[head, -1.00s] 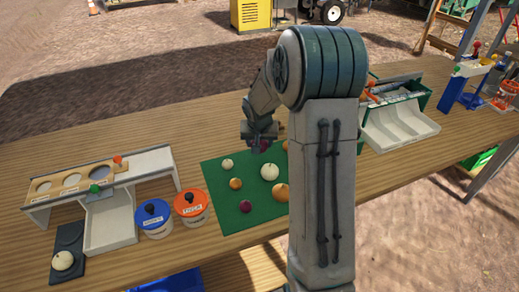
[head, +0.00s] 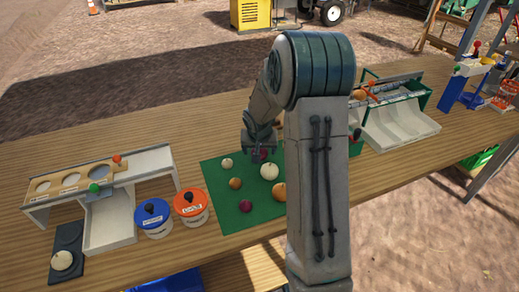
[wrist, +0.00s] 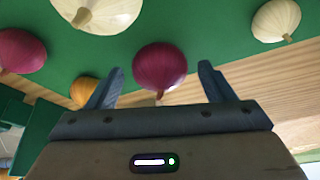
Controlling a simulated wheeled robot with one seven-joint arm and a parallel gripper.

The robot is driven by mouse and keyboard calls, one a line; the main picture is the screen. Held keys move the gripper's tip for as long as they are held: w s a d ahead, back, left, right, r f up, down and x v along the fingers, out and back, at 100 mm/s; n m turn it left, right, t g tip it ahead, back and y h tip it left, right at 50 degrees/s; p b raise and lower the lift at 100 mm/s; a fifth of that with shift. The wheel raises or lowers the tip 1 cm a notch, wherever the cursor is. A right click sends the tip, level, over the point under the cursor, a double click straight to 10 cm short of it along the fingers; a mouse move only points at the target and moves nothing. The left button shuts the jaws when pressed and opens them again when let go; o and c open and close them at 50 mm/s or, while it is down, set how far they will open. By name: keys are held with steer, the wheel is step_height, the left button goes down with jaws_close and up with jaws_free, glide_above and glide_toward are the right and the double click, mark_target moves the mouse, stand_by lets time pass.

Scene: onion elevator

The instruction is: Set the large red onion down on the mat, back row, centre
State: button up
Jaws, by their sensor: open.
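The large red onion (wrist: 160,66) sits on the green mat (wrist: 205,25) near the mat's edge, with bare wood beyond it. In the head view the red onion (head: 262,156) is at the back of the mat (head: 215,182), right of a small white onion (head: 227,163) and behind a large white one (head: 269,171). My gripper (wrist: 157,80) is open, one finger on each side of the red onion, with gaps showing. In the head view my gripper (head: 260,150) is just above the onion and partly covers it.
Other onions stand close by: an orange one (wrist: 83,90), another red one (wrist: 20,50) and a white one (wrist: 277,20). My arm hides the mat's right part in the head view. Blue-lidded (head: 153,218) and orange-lidded (head: 191,206) tubs stand left of the mat.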

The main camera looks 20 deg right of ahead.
steer(key=shift+s+r, duration=0.1)
steer(key=shift+r, duration=0.5)
steer(key=v, duration=1.1)
steer(key=s+a+r+n, duration=0.1)
steer(key=s+a, duration=0.2)
steer(key=s, duration=0.5)
steer(key=s+a+r+n+g+y, duration=0.1)
steer(key=s+a+r, duration=0.1)
steer(key=s, duration=0.6)
steer(key=s+a+r+n, duration=0.1)
steer(key=s+a+n, duration=0.1)
steer(key=s+a, duration=0.3)
steer(key=s, duration=0.3)
steer(key=shift+s+r+y, duration=0.35)
steer(key=shift+y, duration=0.05)
steer(key=shift+r+p, duration=0.45)
steer(key=shift+p, duration=0.05)
